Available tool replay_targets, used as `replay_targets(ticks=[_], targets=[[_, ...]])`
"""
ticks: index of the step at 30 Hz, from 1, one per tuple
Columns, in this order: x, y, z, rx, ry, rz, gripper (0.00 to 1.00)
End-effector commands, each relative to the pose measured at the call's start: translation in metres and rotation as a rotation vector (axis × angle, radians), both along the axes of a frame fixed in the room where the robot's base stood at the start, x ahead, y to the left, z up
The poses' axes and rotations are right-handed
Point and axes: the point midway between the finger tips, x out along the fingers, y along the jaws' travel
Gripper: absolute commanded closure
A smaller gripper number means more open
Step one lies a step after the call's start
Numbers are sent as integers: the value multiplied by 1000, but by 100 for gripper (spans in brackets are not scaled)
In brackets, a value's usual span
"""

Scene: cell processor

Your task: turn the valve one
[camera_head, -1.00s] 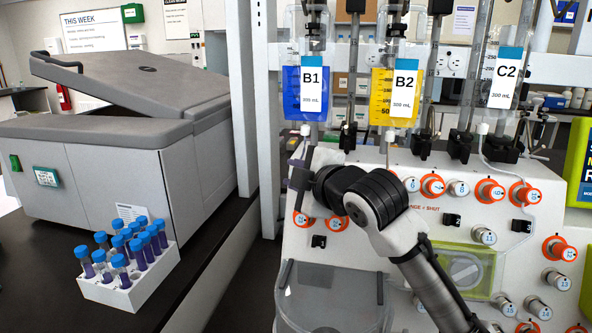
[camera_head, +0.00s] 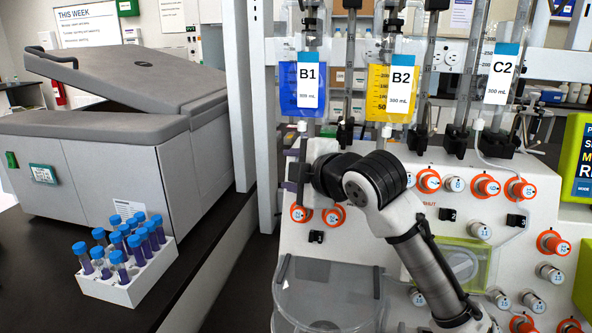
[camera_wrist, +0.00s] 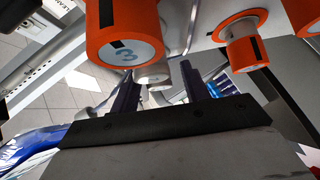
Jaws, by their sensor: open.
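The cell processor's white panel (camera_head: 400,228) carries several numbered knobs with orange rings. Two orange-ringed valves, one on the left (camera_head: 300,213) and one beside it (camera_head: 333,216), sit low on its left side; their numbers are too small to read. I cannot tell which valve is number one; my arm hides part of the upper row. My gripper (camera_head: 302,172) is at the panel's left edge, above these two valves. In the wrist view my gripper (camera_wrist: 158,88) is open. An orange valve that seems marked 3 (camera_wrist: 125,35) is close beyond the left finger. A white knob (camera_wrist: 155,76) shows between the fingers.
Another orange valve (camera_wrist: 245,45) is at the wrist view's right. Bags B1 (camera_head: 308,85), B2 (camera_head: 401,88) and C2 (camera_head: 502,75) hang above the panel. A clear round container (camera_head: 330,295) stands below. A tube rack (camera_head: 130,278) and grey machine (camera_head: 110,150) are left.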

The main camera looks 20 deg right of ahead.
Motion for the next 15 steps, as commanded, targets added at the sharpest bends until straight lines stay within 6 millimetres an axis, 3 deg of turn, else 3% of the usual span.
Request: replay_targets(ticks=[5, 15], targets=[[-13, -3, 3, 1, -3, -1, 54], [-83, -16, 24, -1, -4, -2, 54]])
